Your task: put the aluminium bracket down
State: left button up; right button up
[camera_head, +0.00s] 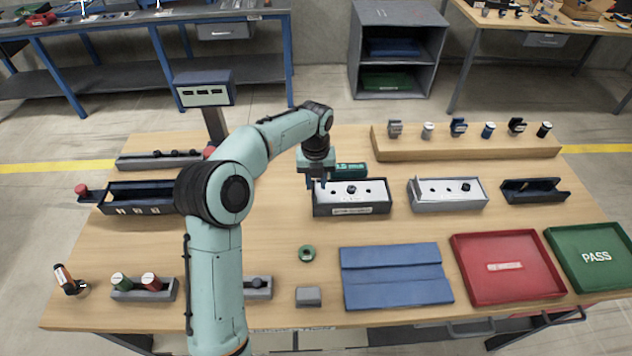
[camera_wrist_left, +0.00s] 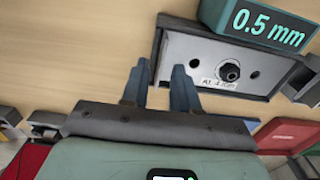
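A light metal piece (camera_head: 350,190), which looks like the aluminium bracket, sits in a dark fixture (camera_head: 350,210). The left wrist view shows its pale face (camera_wrist_left: 204,52) with dark holes, a black knob (camera_wrist_left: 229,71) and a label starting "AL". My left gripper (camera_head: 316,184) points down at the fixture's left end. My right gripper is out of view.
A green "0.5 mm" block (camera_wrist_left: 262,22) stands behind the fixture. A light grey fixture (camera_head: 420,203) is to its right. A blue mat (camera_head: 395,275), red tray (camera_head: 505,290) and green PASS tray (camera_head: 590,277) lie in front. A wooden riser (camera_head: 465,148) holds several small parts.

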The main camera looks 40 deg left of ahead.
pick_arm(q)
notch_tip(320, 180, up, 12)
jog(key=p, duration=0.2)
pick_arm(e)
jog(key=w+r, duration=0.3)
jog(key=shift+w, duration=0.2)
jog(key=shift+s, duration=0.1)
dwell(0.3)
